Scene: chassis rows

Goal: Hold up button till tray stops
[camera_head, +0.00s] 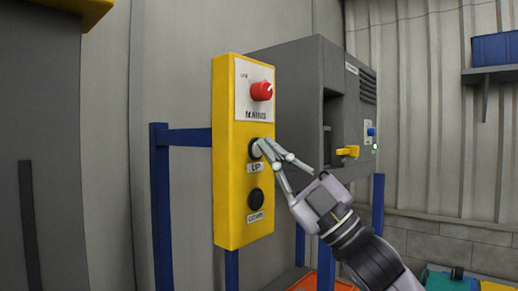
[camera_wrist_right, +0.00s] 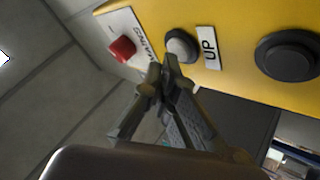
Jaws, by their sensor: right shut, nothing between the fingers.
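The yellow control box (camera_head: 228,150) stands upright on a blue frame. Its pale UP button (camera_head: 256,149) has a dark ring and sits above its UP label; it also shows in the wrist view (camera_wrist_right: 180,45). My right gripper (camera_head: 268,148) is shut and empty, with its fingertips at the UP button. In the wrist view the closed fingertips (camera_wrist_right: 166,68) overlap the button's lower edge. I cannot tell whether the button is pressed in. The black DOWN button (camera_head: 255,199) is below, clear of the fingers. My left gripper is out of view. I cannot make out the tray.
A red MAINS knob (camera_head: 261,91) sits above the UP button. A grey machine (camera_head: 300,75) with a yellow handle (camera_head: 348,151) stands behind and to the right. A blue bin (camera_head: 495,48) is on a wall shelf. Orange and teal items lie low at the bottom.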

